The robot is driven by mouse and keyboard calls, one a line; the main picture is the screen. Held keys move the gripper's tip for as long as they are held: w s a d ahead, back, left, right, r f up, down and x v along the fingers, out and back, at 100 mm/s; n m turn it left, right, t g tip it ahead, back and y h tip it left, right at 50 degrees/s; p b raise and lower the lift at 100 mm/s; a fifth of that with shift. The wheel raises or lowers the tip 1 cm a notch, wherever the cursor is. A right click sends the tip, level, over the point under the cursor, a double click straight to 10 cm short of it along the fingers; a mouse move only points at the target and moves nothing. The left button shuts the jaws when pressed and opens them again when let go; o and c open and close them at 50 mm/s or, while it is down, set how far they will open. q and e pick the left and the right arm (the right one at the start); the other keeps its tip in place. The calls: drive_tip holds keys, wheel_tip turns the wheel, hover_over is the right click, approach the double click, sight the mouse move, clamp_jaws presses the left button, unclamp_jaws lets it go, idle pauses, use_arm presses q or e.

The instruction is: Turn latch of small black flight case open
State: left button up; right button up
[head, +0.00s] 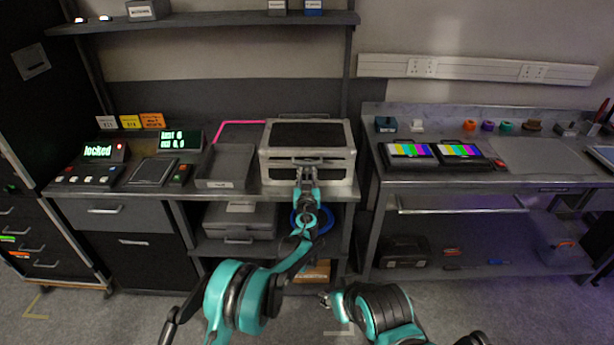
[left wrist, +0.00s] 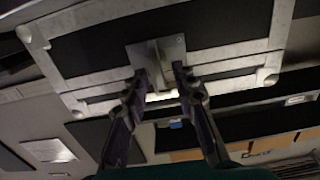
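The small black flight case (head: 307,134), with silver edging and corners, stands on the left bench. In the left wrist view its black front panel (left wrist: 90,50) fills the top of the picture. The latch (left wrist: 155,55) is a grey metal plate with a raised middle piece. My left gripper (head: 307,170) is at the front of the case. In the left wrist view its two fingers (left wrist: 161,78) are apart, one on each side of the latch's raised piece; firm contact cannot be told. The head view hides the latch behind the gripper. My right gripper (head: 325,299) is low at the bottom centre, too small to read.
A grey open tray (head: 225,167) sits left of the case, beside control boxes with green displays (head: 98,151). A pink-edged frame (head: 240,133) lies behind the tray. The right bench holds two colour-bar screens (head: 408,150). A shelf (head: 210,22) hangs above the case.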

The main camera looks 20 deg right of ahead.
use_arm(q)
clamp_jaws()
drive_tip(key=shift+m, duration=0.3)
drive_tip(key=m, duration=0.1)
drive_tip(key=m+b, duration=0.1)
drive_tip(key=m, duration=0.1)
drive_tip(key=shift+s+d+f+m, duration=0.1)
drive_tip(key=shift+s+d+m, duration=0.05)
drive_tip(key=shift+d+m, duration=0.15)
drive_tip(key=m, duration=0.3)
drive_tip(key=shift+d+f+m+b, duration=0.15)
drive_tip(key=shift+d+m+b, duration=0.15)
drive_tip(key=shift+m, duration=0.1)
drive_tip(key=m, duration=0.3)
drive_tip(key=m+b, duration=0.1)
drive_tip(key=m, duration=0.1)
drive_tip(key=shift+s+d+f, duration=0.1)
drive_tip(key=shift+d+f, duration=0.05)
drive_tip(key=shift+f, duration=0.15)
drive_tip(key=shift+f+m, duration=0.15)
drive_tip(key=shift+m, duration=1.05)
drive_tip(key=shift+f+m, duration=0.15)
drive_tip(key=shift+m, duration=1.05)
drive_tip(key=shift+d, duration=0.1)
